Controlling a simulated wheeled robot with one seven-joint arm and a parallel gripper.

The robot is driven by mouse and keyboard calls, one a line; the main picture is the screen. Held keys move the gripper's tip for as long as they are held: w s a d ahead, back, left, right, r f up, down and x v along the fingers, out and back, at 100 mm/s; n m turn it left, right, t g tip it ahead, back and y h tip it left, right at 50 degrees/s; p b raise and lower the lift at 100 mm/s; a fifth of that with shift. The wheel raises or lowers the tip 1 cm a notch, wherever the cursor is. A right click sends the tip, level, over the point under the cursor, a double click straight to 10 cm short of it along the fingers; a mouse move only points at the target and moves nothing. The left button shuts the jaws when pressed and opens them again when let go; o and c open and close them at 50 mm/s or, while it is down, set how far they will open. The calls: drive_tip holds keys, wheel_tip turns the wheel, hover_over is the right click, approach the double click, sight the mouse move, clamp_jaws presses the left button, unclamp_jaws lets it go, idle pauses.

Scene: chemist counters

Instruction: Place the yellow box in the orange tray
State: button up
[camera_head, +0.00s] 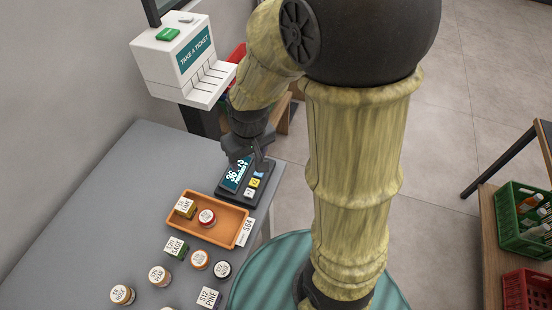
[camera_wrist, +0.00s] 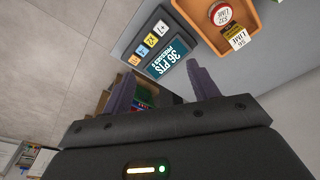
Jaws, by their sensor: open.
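The yellow box (camera_head: 184,208), with a white label on top, is inside the orange tray (camera_head: 228,234), near its left end. In the wrist view the yellow box (camera_wrist: 235,41) is at a corner of the orange tray (camera_wrist: 271,14). A red jar with a white label (camera_head: 207,217) is in the tray beside it, apart from it. My gripper (camera_head: 250,150) is open and empty. It is above the far end of a dark display device, beyond the tray. In the wrist view both fingers (camera_wrist: 163,88) show with nothing between them.
The dark device (camera_head: 236,174) has a lit screen and buttons. A white ticket dispenser (camera_head: 178,60) stands behind. Several labelled jars and boxes, including a green box (camera_head: 177,248), stand on the grey counter (camera_head: 92,218) in front of the tray. Crates (camera_head: 522,215) stand at right.

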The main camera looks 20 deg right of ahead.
drive_tip(key=s+d+r+m, duration=0.1)
drive_tip(key=s+d+m, duration=0.1)
drive_tip(key=s+d, duration=0.2)
drive_tip(key=shift+d+m+t, duration=0.3)
drive_tip(key=shift+d+m, duration=0.1)
drive_tip(key=shift+d, duration=0.4)
